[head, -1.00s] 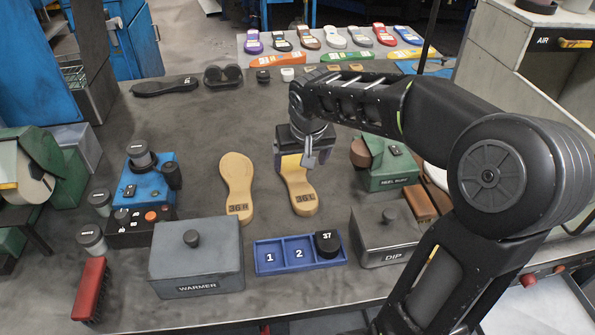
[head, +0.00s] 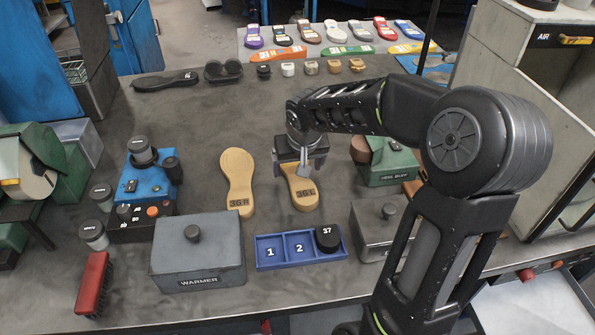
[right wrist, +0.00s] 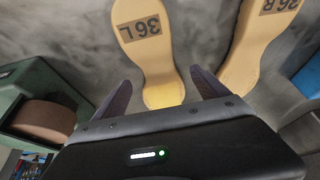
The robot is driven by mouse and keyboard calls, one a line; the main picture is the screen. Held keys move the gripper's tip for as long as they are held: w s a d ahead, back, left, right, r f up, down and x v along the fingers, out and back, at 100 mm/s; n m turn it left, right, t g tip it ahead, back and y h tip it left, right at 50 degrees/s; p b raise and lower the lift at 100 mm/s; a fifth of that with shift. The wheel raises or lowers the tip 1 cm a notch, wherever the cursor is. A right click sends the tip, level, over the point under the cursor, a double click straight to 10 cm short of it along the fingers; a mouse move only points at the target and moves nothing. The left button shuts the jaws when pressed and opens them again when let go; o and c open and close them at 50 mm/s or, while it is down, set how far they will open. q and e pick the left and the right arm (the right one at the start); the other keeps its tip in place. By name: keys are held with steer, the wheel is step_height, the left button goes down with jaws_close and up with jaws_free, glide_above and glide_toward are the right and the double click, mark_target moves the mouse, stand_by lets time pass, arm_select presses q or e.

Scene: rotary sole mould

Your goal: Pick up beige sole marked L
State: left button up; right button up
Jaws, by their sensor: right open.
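The beige sole marked 36 L (head: 304,199) lies on the grey table, its lettered end toward the front edge. Its far end is hidden under my right gripper (head: 302,172) in the head view. In the right wrist view the sole (right wrist: 150,62) runs between the two dark fingers of the right gripper (right wrist: 160,98), which are apart, one on each side. My left gripper is not in view.
A blue tray (head: 272,265) with slots 1 and 2 and a black piece marked 37 (head: 327,238) stands in front. A grey warmer box (head: 170,258), a DIP box (head: 368,240) and a green heel buff unit (head: 388,172) stand around the soles.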

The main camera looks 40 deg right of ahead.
steer(key=shift+x, duration=1.15)
steer(key=shift+c, duration=0.4)
steer(key=c, duration=1.5)
